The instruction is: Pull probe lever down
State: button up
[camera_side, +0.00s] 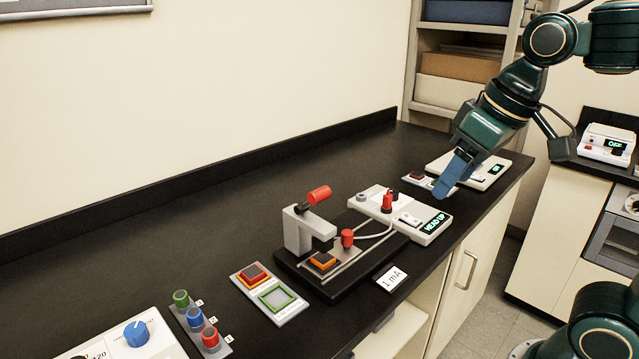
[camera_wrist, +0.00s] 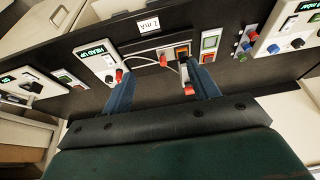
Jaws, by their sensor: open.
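The probe stand (camera_side: 298,232) is a grey C-shaped block on a black base plate. Its lever has a red cylindrical handle (camera_side: 319,195) that sticks up and to the right from the top of the stand. In the wrist view the red handle (camera_wrist: 189,90) shows beside the right finger. Under the stand's head lies a small orange-framed dark sample (camera_side: 323,261). My gripper (camera_side: 443,190) is open and empty, with blue fingers. It is above the counter, to the right of the lever and apart from it. In the wrist view its fingers (camera_wrist: 163,72) are spread wide.
A controller box (camera_side: 400,214) reading "HEAD UP" stands right of the stand, joined by cables. A red knob (camera_side: 347,238) and a "1 mA" card (camera_side: 391,277) are near the base. A two-window tray (camera_side: 270,293) and coloured knobs (camera_side: 195,318) lie left.

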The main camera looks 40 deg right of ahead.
jog(key=w+a+r+g, duration=0.2)
jog(key=w+r, duration=0.2)
jog(key=w, duration=0.7)
jog(key=g, duration=0.2)
send_over(319, 190)
jog(key=f, duration=0.2)
jog(key=shift+r, duration=0.2)
jog(key=shift+f, duration=0.15)
jog(key=shift+f, duration=6.8)
jog(key=shift+c, duration=0.4)
